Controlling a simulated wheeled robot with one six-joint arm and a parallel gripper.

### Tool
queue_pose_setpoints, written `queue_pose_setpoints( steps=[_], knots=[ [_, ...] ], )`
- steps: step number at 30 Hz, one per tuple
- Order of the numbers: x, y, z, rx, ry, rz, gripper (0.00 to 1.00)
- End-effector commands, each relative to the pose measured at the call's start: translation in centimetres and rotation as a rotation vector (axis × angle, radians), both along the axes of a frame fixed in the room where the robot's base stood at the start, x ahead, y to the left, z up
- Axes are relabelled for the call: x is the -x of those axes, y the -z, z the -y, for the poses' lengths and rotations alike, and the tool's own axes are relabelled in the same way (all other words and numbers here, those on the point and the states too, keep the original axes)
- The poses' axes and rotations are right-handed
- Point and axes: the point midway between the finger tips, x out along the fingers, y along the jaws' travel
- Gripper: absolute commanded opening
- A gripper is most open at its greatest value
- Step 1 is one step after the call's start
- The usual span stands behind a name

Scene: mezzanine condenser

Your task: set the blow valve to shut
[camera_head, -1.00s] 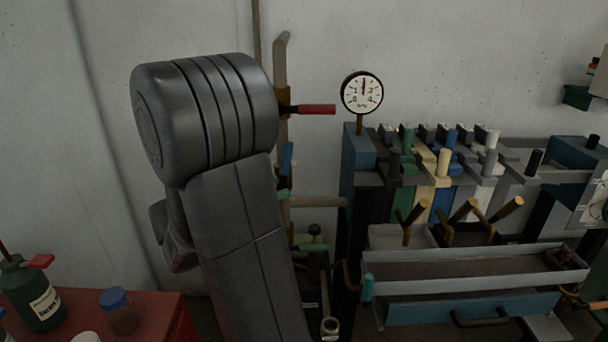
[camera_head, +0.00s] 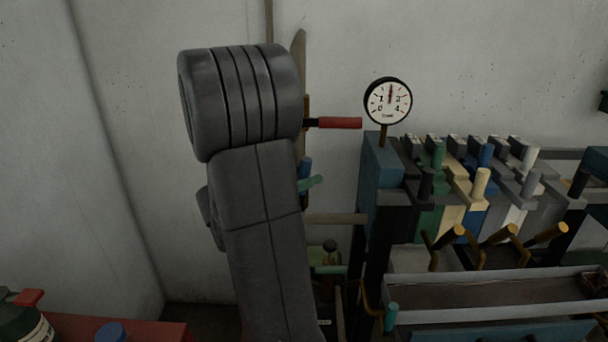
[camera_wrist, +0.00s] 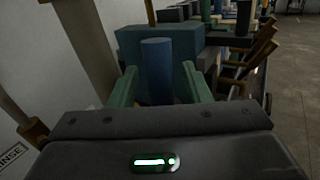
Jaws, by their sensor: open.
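No label reading "blow" is legible, so I cannot tell which handle is the blow valve. A blue cylindrical handle (camera_wrist: 157,70) stands upright between the green fingers of my gripper (camera_wrist: 160,88) in the wrist view. The fingers are open, with a gap on each side of it. In the head view the blue handle (camera_head: 305,164) shows just right of my arm, and a green fingertip of my gripper (camera_head: 311,183) is beside it. My arm hides most of the gripper and the handle's base. A red lever (camera_head: 340,123) points right, higher up, on an upright pipe.
A round gauge (camera_head: 388,101) stands on a blue-grey block (camera_head: 381,160), close right of the gripper. Rows of coloured blocks with handles (camera_head: 470,190) and a grey trough (camera_head: 480,294) extend right. A red surface (camera_head: 130,330) is at lower left. A "RINSE" label (camera_wrist: 10,152) shows at left.

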Motion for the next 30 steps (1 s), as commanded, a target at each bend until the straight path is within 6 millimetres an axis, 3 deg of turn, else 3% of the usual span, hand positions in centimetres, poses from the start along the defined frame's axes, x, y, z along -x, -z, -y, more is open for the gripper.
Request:
queue_pose_setpoints(
  steps=[3,9,20,30],
  knots=[
    [0.0,0.0,0.0,0.0,0.0,0.0,0.4],
    [0.0,0.0,0.0,0.0,0.0,0.0,0.0],
    [0.0,0.0,0.1,-0.029,0.0,0.001,0.0],
    [0.0,0.4,1.1,-0.23,0.0,0.002,0.0]
  ],
)
